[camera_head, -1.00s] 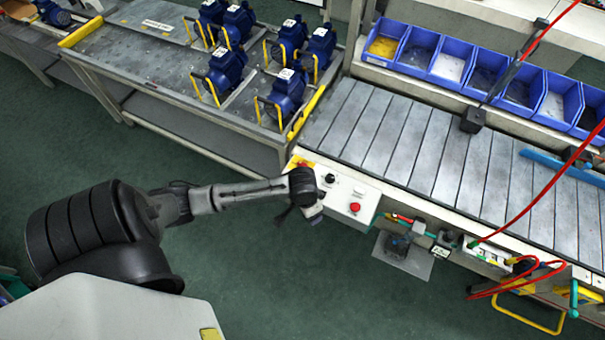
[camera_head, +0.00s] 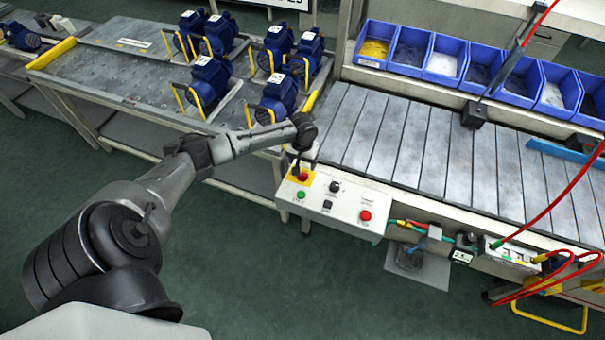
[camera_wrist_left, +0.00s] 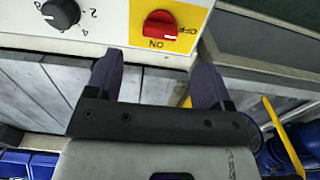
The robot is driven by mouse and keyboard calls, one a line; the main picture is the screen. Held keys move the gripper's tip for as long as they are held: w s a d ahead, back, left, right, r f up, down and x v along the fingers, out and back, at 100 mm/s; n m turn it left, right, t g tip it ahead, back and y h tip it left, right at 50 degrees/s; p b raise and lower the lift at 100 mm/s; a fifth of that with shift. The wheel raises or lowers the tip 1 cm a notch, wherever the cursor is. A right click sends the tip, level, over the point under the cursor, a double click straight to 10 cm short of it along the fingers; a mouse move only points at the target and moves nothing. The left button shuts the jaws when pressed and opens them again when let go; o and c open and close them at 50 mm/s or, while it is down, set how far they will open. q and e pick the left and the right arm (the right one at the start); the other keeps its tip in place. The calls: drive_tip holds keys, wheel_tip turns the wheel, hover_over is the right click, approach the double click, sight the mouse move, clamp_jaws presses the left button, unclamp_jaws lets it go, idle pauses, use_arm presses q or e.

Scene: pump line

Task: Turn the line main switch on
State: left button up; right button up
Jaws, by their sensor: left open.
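The line main switch (camera_head: 303,176) is a red knob on a yellow plate at the back left corner of the white control panel (camera_head: 345,210). In the left wrist view the red knob (camera_wrist_left: 160,25) shows with ON and OFF printed on the yellow plate, upside down; I cannot tell its setting. My left gripper (camera_head: 299,163) is over the back edge of the panel, close to the switch. In the wrist view its two fingers (camera_wrist_left: 155,72) are apart and empty, with the knob ahead of the gap, not between them. My right gripper is not in view.
The panel also has a black dial (camera_head: 335,186), a green button (camera_head: 301,195), a black button (camera_head: 327,205) and a red button (camera_head: 365,215). Blue pumps (camera_head: 278,95) stand on the left table, and blue bins (camera_head: 447,60) line the back.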

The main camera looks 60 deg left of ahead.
sight(302, 173)
use_arm(q)
wheel_tip(302, 173, down, 7)
drive_tip(key=shift+r+b, duration=0.1)
drive_tip(key=shift+b, duration=0.5)
drive_tip(key=c, duration=0.9)
